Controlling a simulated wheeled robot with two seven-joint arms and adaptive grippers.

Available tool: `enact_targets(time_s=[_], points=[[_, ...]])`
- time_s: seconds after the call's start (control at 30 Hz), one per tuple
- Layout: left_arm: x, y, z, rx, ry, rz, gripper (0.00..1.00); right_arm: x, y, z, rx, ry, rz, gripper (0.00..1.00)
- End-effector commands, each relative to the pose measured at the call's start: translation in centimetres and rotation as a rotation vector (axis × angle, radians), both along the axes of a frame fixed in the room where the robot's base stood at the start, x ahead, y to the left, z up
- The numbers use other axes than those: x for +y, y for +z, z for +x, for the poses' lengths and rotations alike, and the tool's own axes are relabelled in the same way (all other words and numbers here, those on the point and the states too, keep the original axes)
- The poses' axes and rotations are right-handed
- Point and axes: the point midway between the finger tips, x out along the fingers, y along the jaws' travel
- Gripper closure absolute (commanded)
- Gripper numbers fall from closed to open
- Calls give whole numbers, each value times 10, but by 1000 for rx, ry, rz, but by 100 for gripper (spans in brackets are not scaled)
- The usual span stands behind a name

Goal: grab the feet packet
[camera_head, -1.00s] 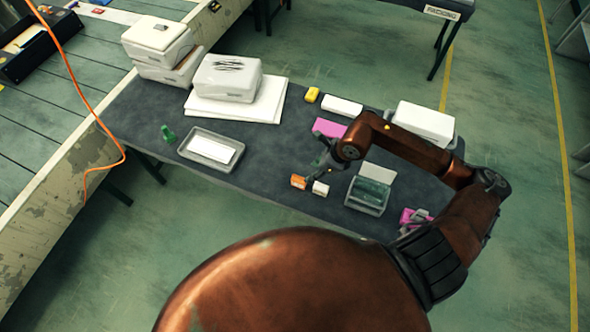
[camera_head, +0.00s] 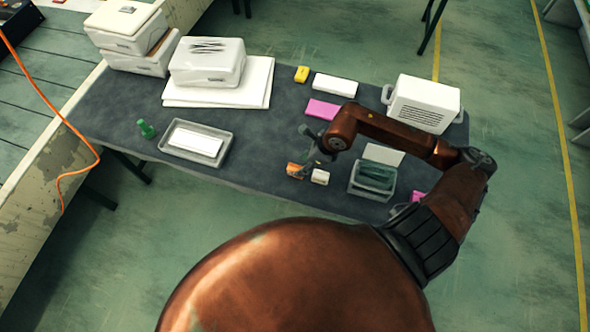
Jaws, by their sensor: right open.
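My right gripper (camera_head: 307,157) is open and hangs low over the dark table, reaching in from the right. Its fingers are right by a small orange packet (camera_head: 294,169), just above and partly in front of it. A small white packet (camera_head: 320,177) sits beside the orange one, to its right. No label is readable, so I cannot tell which item is the feet packet. Nothing shows between the fingers. Whether they touch the orange packet is unclear at this size. My left gripper is not in view.
On the dark table (camera_head: 262,140) stand a grey tray with a white block (camera_head: 195,145), a green bottle (camera_head: 146,129), a grey bin (camera_head: 373,180), a white crate (camera_head: 424,104), pink pads (camera_head: 322,109), a yellow item (camera_head: 302,74) and white boxes (camera_head: 207,62). An orange cable (camera_head: 60,120) hangs left.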

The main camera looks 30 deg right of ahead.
Motion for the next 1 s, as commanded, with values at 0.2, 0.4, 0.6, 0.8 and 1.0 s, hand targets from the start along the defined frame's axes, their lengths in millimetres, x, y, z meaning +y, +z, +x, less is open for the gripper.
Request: enact_targets(time_s=[0.2, 0.4, 0.6, 0.8, 1.0], points=[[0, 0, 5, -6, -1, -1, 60, 9, -21, 10, 0, 0, 3, 58], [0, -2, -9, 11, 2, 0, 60, 17, -47, 21, 0, 1, 3, 58], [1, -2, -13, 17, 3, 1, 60, 18, -54, 24, -2, 4, -1, 58], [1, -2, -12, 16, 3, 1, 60, 18, -54, 24, -2, 4, -1, 62], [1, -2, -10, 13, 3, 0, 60, 18, -54, 24, -1, 3, 0, 76]])
